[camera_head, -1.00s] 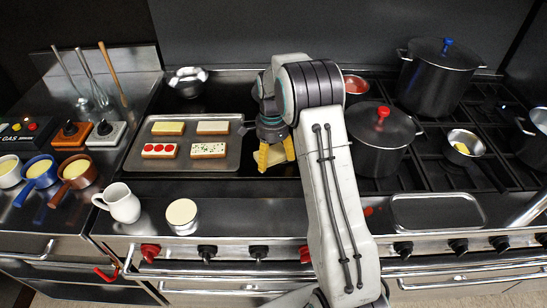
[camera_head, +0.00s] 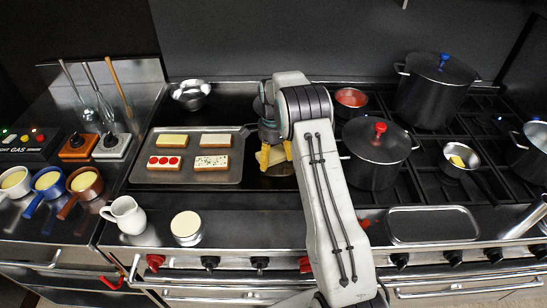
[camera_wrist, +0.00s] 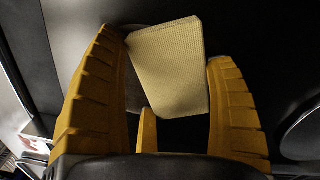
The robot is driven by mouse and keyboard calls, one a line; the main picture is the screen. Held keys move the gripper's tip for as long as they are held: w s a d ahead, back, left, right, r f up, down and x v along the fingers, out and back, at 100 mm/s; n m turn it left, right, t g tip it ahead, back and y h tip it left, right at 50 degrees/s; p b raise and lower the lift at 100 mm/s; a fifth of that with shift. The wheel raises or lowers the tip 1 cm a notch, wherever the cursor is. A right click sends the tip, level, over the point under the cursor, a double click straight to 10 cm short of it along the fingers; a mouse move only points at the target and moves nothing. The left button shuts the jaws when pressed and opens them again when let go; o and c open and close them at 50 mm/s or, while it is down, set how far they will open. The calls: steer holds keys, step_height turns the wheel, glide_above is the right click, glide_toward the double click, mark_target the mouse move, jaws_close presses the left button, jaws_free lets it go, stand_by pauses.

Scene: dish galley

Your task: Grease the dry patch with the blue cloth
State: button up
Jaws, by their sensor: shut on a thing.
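My gripper (camera_head: 274,156) is low over the black griddle (camera_head: 270,183), right of the tray of toasts. It is shut on a pale yellow, woven-looking cloth pad (camera_wrist: 170,65), which shows between the yellow fingers in the wrist view. In the head view only a little of the pad shows at the fingertips, and I cannot tell whether it touches the griddle. No blue cloth is in view; the held pad is pale yellow. A dull greyish area (camera_wrist: 118,32) shows beside the pad in the wrist view; I cannot tell whether it is the dry patch.
The tray (camera_head: 190,180) with several toasts lies close left of my gripper. A red-knobbed pot (camera_head: 376,160) stands close right. A white jug (camera_head: 125,215) and a cream-topped tin (camera_head: 187,226) stand on the front ledge. Small pans stand far left.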

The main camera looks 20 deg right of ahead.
steer(key=shift+r, duration=0.1)
stand_by(0.4)
steer(key=shift+r+p, duration=2)
steer(key=shift+r, duration=0.95)
steer(key=shift+r+p, duration=1.1)
steer(key=shift+r, duration=0.4)
